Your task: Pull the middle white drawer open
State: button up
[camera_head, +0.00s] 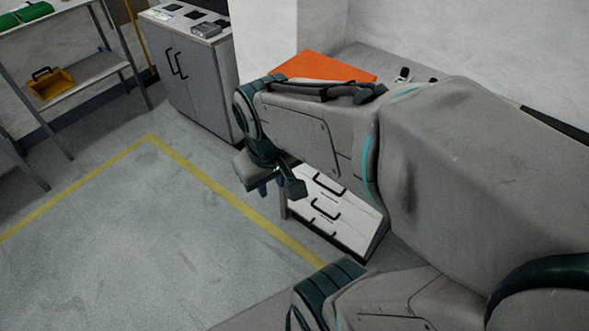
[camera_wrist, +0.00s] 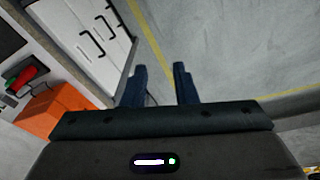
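The white drawer unit (camera_head: 365,240) stands low behind my arm, its upper part partly hidden. It has dark bar handles one below another. The middle white drawer (camera_head: 344,220) has its handle (camera_head: 325,209) in clear view, and no drawer visibly stands out. The drawer fronts also show at the upper left of the wrist view (camera_wrist: 82,22). My gripper (camera_head: 275,188) is to the left of the drawer fronts in the head view, apart from the handles. In the wrist view my gripper (camera_wrist: 160,80) has its two blue fingers apart, with only floor between them.
An orange object (camera_head: 318,67) lies above the drawers, beyond my arm. A grey cabinet (camera_head: 196,82) stands at the back, and a shelf with a yellow bin (camera_head: 50,84) at the left. The floor (camera_head: 150,240) with yellow lines is clear on the left.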

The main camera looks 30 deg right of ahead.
jog(key=w+d+f+n+g+h+b, duration=0.1)
jog(key=d+f+n+g+h+b, duration=0.3)
jog(key=f, duration=0.6)
jog(key=w+d+f+n+g+h+b, duration=0.1)
jog(key=w+d+f+n+g+b, duration=0.25)
jog(key=f, duration=0.55)
jog(key=n+t+h+b, duration=1.3)
jog(key=n+b, duration=1)
jog(key=n, duration=0.9)
send_near(323, 212)
jog(key=b+x, duration=0.1)
jog(key=x, duration=0.2)
jog(key=b+x, duration=0.1)
jog(key=x, duration=0.2)
jog(key=b+x, duration=0.1)
jog(key=x, duration=0.3)
jog(key=shift+f, duration=0.3)
grip_shut()
